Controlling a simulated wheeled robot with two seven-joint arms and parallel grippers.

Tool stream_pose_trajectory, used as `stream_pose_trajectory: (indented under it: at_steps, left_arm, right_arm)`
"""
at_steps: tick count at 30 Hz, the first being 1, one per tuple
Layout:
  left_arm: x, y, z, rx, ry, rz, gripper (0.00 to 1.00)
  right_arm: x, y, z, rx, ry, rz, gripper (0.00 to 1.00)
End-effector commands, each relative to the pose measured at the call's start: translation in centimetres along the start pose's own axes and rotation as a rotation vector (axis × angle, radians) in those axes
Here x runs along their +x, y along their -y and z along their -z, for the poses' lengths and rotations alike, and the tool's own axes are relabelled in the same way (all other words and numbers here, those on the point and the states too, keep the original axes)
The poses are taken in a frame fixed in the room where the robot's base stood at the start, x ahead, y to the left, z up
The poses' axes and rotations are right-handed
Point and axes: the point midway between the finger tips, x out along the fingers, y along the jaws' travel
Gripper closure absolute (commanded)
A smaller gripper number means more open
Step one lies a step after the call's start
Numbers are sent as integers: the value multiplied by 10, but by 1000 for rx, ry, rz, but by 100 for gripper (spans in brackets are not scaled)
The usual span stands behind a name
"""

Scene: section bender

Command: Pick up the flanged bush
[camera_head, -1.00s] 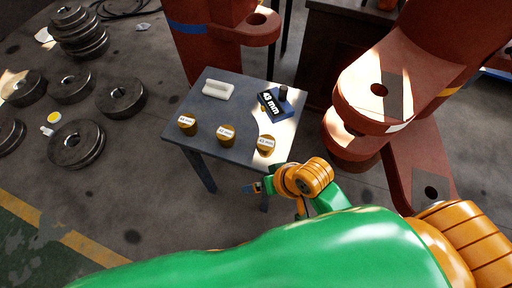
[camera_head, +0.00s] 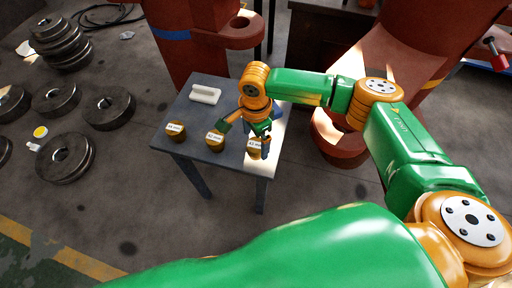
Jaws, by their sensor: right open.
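Three brass bushes with white labels stand in a row along the front of the small grey table (camera_head: 208,171). They are the left bush (camera_head: 176,134), the middle bush (camera_head: 215,144) and the right bush (camera_head: 254,153). The labels are too small to read surely. My right gripper (camera_head: 262,133) points down over the table's right side, open, just above and behind the right bush. Whether its fingers touch that bush cannot be told. The blue block with the large 43 mm label is now mostly hidden behind my right arm. My left gripper is not in view.
A white handle-like piece (camera_head: 205,94) lies at the table's back left. A red machine column (camera_head: 180,60) stands behind, and a larger red machine part (camera_head: 335,135) stands close on the right. Dark steel rings (camera_head: 66,158) lie on the floor at left.

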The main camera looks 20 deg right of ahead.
Motion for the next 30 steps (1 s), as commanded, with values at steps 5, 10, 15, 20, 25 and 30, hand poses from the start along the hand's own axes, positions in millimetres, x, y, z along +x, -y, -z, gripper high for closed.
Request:
stream_pose_trajectory:
  at_steps: [5,10,15,20,25,30]
  left_arm:
    - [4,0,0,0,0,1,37]
    - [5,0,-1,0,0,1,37]
    - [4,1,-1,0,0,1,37]
    - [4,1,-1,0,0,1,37]
    - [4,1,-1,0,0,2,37]
    - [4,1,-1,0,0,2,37]
  right_arm:
    - [36,-4,0,-2,-2,-1,0]
    - [48,-3,0,-6,0,2,0]
    - [47,-3,0,-7,0,2,8]
    - [47,-3,0,-7,0,2,51]
    - [47,-3,0,-7,0,2,97]
    - [46,-3,0,-7,1,3,100]
